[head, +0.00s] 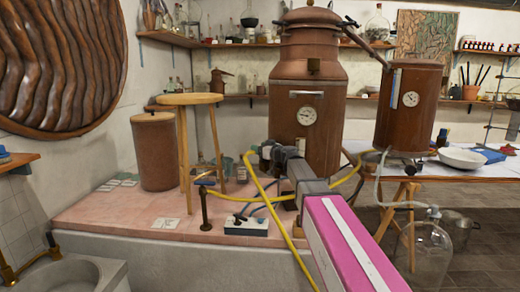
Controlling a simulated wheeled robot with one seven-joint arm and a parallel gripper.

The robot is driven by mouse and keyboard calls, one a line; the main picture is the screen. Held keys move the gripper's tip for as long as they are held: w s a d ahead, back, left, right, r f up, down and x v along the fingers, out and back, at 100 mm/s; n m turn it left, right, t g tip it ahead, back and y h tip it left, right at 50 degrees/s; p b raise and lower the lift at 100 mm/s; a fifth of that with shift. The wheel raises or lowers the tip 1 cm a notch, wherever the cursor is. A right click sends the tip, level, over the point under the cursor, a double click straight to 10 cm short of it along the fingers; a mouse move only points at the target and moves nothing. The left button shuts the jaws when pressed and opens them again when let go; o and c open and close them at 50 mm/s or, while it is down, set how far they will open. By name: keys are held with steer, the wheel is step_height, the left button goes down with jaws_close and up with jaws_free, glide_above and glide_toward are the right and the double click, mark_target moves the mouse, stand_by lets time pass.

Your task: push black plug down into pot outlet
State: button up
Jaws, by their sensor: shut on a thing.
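The large copper pot (306,125), with a round white dial on its front, stands on the pink tiled platform. My gripper (264,155) is in front of the pot's lower left side, at the far end of my pink and grey arm. It is shut on a small dark thing, which I take to be the black plug. The plug is mostly hidden by the fingers and too small to make out clearly. The pot outlet is not clearly visible; I cannot tell whether the plug touches it.
A wooden stool (190,100) and a brown cylinder (155,150) stand left of the pot. Yellow hoses (267,198) cross near my arm. A second copper vessel (410,105) stands at right, above a glass jug (433,245).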

steer(key=shift+f, duration=0.65)
stand_by(1.8)
steer(key=o, duration=1)
